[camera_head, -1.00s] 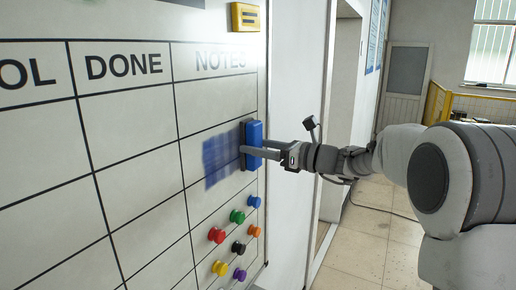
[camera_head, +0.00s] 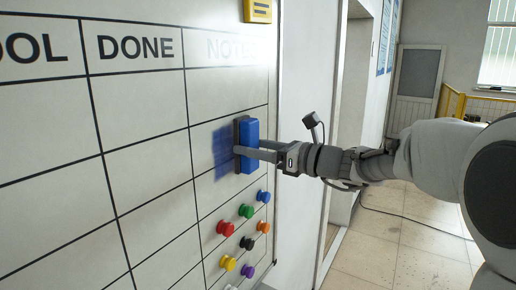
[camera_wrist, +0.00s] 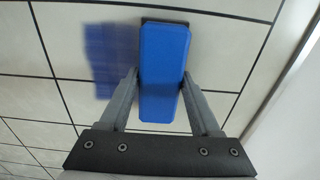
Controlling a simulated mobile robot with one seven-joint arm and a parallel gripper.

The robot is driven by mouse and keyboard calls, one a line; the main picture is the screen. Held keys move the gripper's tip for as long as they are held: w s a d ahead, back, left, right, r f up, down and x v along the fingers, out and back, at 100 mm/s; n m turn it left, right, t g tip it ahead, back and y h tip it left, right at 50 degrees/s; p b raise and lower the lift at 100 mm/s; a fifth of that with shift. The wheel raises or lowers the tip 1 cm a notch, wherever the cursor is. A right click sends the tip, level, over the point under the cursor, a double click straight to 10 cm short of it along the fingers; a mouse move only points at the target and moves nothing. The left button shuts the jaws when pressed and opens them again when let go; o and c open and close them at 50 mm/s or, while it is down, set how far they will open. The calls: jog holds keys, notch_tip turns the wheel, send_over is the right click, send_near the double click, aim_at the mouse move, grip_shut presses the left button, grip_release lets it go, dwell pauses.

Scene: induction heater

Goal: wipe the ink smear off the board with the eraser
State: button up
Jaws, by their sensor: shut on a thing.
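The blue eraser (camera_head: 249,143) has a dark pad and is at the whiteboard (camera_head: 150,125), in the NOTES column. My gripper (camera_head: 254,152) is shut on the eraser, with one finger on each side. It also shows in the wrist view (camera_wrist: 160,105) with the eraser (camera_wrist: 163,65) between its fingers. The pad side faces the board and appears to be at its surface; exact contact is hard to tell. The blue ink smear (camera_head: 223,152) is left of the eraser, and in the wrist view the smear (camera_wrist: 103,60) also lies left of it. The eraser hides part of that area.
Several coloured magnets (camera_head: 247,211) sit on the board below the eraser. A yellow block (camera_head: 258,11) is at the board's top right. The board's right edge (camera_head: 273,120) is close to my gripper. A doorway and open floor (camera_head: 385,240) lie to the right.

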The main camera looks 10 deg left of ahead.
aim_at(232, 139)
jog(key=shift+s+a+b, duration=0.6)
jog(key=shift+s+a, duration=0.05)
jog(key=shift+s, duration=0.9)
jog(key=shift+s+a+b, duration=0.65)
jog(key=shift+s, duration=0.85)
jog(key=shift+s+a+b, duration=0.6)
jog(key=shift+s+a, duration=0.05)
jog(key=shift+s, duration=0.9)
jog(key=shift+s+r+p, duration=0.1)
jog(key=shift+r+p, duration=0.85)
jog(key=shift+r, duration=0.2)
jog(key=shift+w+d+p, duration=0.3)
jog(key=shift+w+d, duration=0.15)
jog(key=shift+w, duration=0.65)
jog(key=shift+w+d+p, duration=0.25)
jog(key=shift+w+d, duration=0.2)
jog(key=shift+w, duration=0.65)
jog(key=shift+w+d+p, duration=0.3)
jog(key=shift+w+d, duration=0.15)
jog(key=shift+w, duration=0.65)
jog(key=w+d+p, duration=0.1)
jog(key=w, duration=0.2)
jog(key=w+d+p, duration=0.1)
jog(key=w+p, duration=0.1)
jog(key=w, duration=0.1)
jog(key=w+d+p, duration=0.1)
jog(key=w, duration=0.2)
jog(key=shift+d+p, duration=0.3)
jog(key=shift+d, duration=0.1)
